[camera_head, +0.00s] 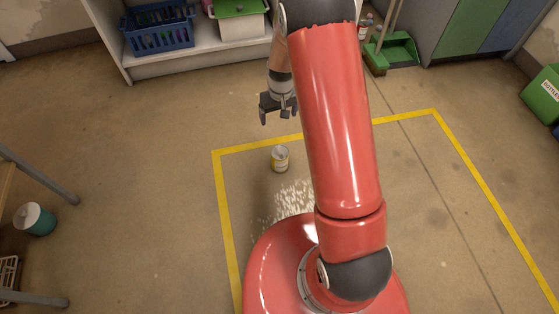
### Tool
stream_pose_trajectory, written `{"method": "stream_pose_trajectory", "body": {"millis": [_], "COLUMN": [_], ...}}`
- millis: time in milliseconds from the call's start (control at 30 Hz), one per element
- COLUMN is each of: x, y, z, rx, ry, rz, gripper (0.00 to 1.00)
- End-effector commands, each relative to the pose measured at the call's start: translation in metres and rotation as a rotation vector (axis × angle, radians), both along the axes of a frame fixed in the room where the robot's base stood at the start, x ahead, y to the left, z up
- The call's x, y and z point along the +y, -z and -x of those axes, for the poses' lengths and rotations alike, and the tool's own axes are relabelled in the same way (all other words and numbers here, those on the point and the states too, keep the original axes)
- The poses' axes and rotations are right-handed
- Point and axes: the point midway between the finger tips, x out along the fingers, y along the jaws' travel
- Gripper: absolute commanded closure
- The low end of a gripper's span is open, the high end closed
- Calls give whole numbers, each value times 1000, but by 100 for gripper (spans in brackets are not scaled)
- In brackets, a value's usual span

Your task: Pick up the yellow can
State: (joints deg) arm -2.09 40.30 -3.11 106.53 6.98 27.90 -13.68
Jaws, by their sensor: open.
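A small can (280,159) with a yellow and whitish side and a pale metal top stands upright on the brown floor. It is just inside the yellow floor line, left of my red arm. My gripper (277,117) hangs above and behind the can in the picture, fingers pointing down. It is open and empty, apart from the can. The can is not covered by my arm.
A yellow line (226,210) marks a rectangle on the floor. A shelf with a blue basket (158,28) stands at the back. A green dustpan (393,50) is back right, a green bin (543,97) far right. A teal canister (35,219) is at left. Floor around the can is clear.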

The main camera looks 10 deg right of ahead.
Motion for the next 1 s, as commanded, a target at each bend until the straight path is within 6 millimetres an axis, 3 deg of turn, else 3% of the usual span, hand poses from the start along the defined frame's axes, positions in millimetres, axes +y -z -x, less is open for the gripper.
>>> {"method": "stream_pose_trajectory", "body": {"millis": [33,100,200,300,1000], "x": [-1,-1,-3,-4,-2], "y": [42,80,122,148,236], "z": [-1,-2,-1,1,7], "rx": [30,52,75,88,95], "ry": [-6,-16,-25,-33,-36], "rz": [4,10,16,21,23], "gripper": [13,13,13,13,13]}}
